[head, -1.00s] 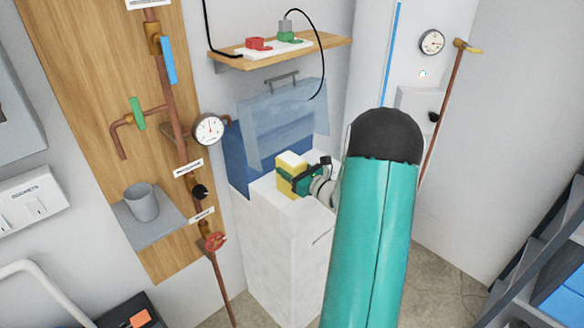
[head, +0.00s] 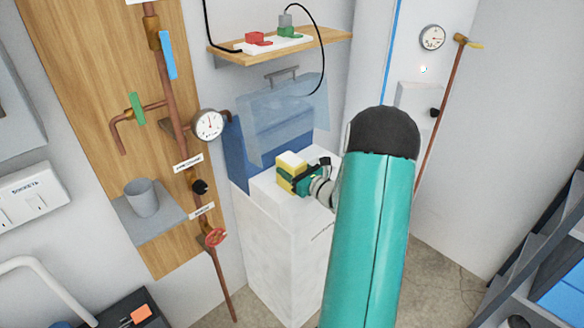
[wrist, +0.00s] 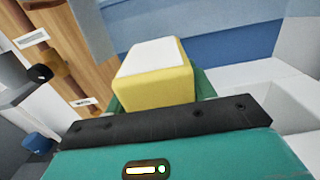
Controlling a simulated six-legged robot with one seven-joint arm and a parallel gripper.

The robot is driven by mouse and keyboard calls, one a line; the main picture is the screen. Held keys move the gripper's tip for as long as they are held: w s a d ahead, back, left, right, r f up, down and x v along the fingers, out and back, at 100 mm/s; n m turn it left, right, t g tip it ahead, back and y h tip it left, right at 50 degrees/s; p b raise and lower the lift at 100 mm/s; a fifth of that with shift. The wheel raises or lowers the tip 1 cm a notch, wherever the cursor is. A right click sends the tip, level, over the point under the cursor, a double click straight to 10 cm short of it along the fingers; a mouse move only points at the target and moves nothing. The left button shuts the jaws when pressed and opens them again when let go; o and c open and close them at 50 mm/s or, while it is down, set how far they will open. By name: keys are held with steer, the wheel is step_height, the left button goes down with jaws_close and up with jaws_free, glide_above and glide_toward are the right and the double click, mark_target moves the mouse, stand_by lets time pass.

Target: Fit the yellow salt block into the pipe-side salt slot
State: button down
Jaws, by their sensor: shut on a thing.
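The yellow salt block (head: 290,161), with a pale top face, is at the top of the white cabinet (head: 285,250) in the head view. My gripper (head: 296,178) is shut on it, with green fingers around its sides. In the wrist view the block (wrist: 155,78) stands up above the dark edge of my gripper. The salt slots cannot be made out; the block, my gripper and my arm hide part of the cabinet top. I cannot tell whether the block touches the cabinet.
A raised clear lid (head: 290,112) and blue panel (head: 238,152) stand behind the block. A gauge (head: 208,125) and copper pipes are to the left. A wooden shelf (head: 330,38) with a cable hangs above. A dark rack (head: 535,270) is at right.

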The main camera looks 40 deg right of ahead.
steer(key=shift+f, duration=0.95)
steer(key=c, duration=0.6)
jaws_free()
steer(key=shift+o, duration=0.8)
steer(key=shift+f, duration=0.25)
step_height(320, 180, up, 13)
steer(key=shift+r, duration=0.15)
